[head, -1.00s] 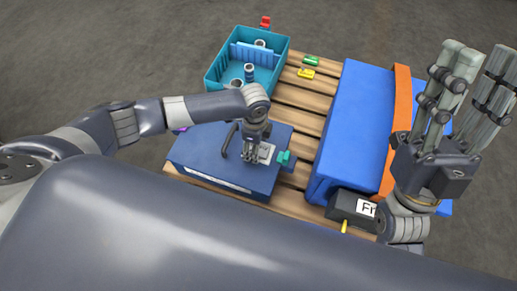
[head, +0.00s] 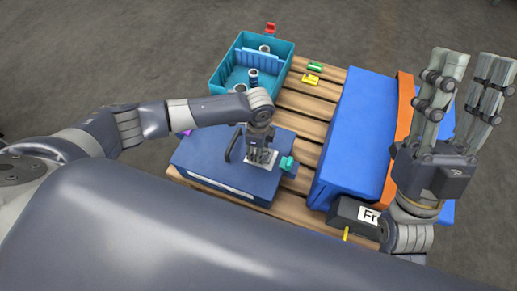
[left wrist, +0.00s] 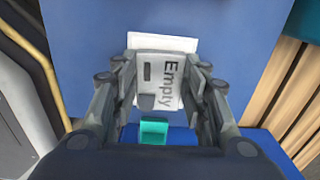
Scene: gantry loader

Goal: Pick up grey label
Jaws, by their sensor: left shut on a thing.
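The grey label (left wrist: 172,80), marked "Empty", sits between the fingers of my left gripper (left wrist: 163,92) in the left wrist view. The gripper is shut on it. A white patch (left wrist: 160,42) shows just behind the label on the dark blue case (left wrist: 80,30). In the head view, my left gripper (head: 260,160) points down over the case's top and hides most of the label. I cannot tell whether the label still touches the case. My right gripper (head: 468,82) is open and empty, fingers up, at the right.
A teal bin (head: 222,82) with several cylinders stands at the back of the slatted pallet (head: 305,103). A teal piece (head: 287,163) is beside the label. Green (head: 316,67) and yellow (head: 311,79) blocks lie behind. A large blue block (head: 357,135) and black box (head: 347,213) are right.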

